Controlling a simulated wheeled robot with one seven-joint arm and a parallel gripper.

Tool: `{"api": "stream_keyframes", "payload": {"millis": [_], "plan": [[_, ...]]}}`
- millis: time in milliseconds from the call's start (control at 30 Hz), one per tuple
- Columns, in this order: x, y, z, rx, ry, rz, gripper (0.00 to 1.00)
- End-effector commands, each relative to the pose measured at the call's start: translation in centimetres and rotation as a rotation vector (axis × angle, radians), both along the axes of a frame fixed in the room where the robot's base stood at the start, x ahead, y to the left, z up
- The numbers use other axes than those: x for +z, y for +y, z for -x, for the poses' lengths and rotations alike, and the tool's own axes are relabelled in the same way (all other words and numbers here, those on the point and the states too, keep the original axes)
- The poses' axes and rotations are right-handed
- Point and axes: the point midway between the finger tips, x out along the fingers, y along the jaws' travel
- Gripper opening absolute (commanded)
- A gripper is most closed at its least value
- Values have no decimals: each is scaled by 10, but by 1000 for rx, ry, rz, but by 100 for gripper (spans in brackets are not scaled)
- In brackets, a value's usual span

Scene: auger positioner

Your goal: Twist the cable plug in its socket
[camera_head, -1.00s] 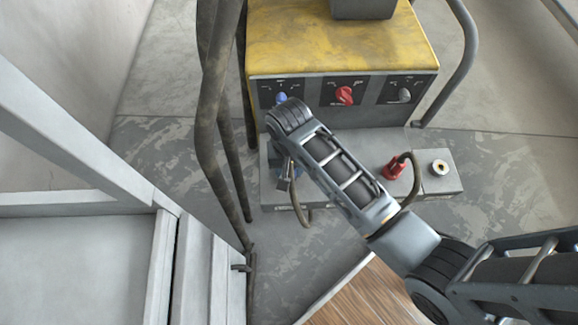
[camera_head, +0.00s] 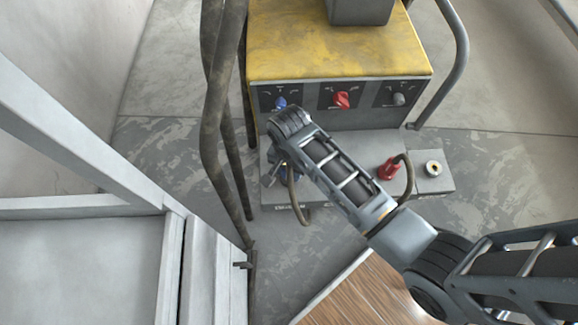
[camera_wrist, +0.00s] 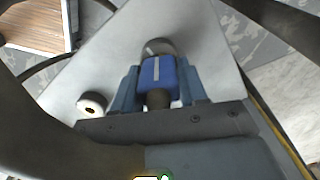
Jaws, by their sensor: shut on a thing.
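The blue cable plug (camera_wrist: 150,72) with a white stripe shows in the wrist view, between the two blue-grey fingers of my gripper (camera_wrist: 160,84). My gripper is shut on it. A round metal socket (camera_wrist: 158,46) shows just beyond the plug's far end on the grey panel (camera_wrist: 100,60); I cannot tell how deep the plug sits. In the head view, my gripper (camera_head: 286,172) is over the left end of the grey panel (camera_head: 345,204), and my arm hides most of the plug. A brown cable (camera_head: 296,205) hangs in a loop beside the gripper.
A red plug (camera_head: 388,169) with its own cable stands on the panel's right part, next to an empty round socket (camera_head: 433,169). Behind is a yellow box (camera_head: 335,45) with blue, red and grey knobs. Dark upright pipes (camera_head: 215,110) stand close on the left.

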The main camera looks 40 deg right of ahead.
Motion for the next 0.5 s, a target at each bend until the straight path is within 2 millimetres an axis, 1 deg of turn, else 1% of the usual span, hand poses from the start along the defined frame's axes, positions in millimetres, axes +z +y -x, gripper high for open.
{"api": "stream_keyframes", "payload": {"millis": [333,500], "plan": [[1,0,0,-14,-1,0,7],[3,0,0,-107,-1,0,7]]}}
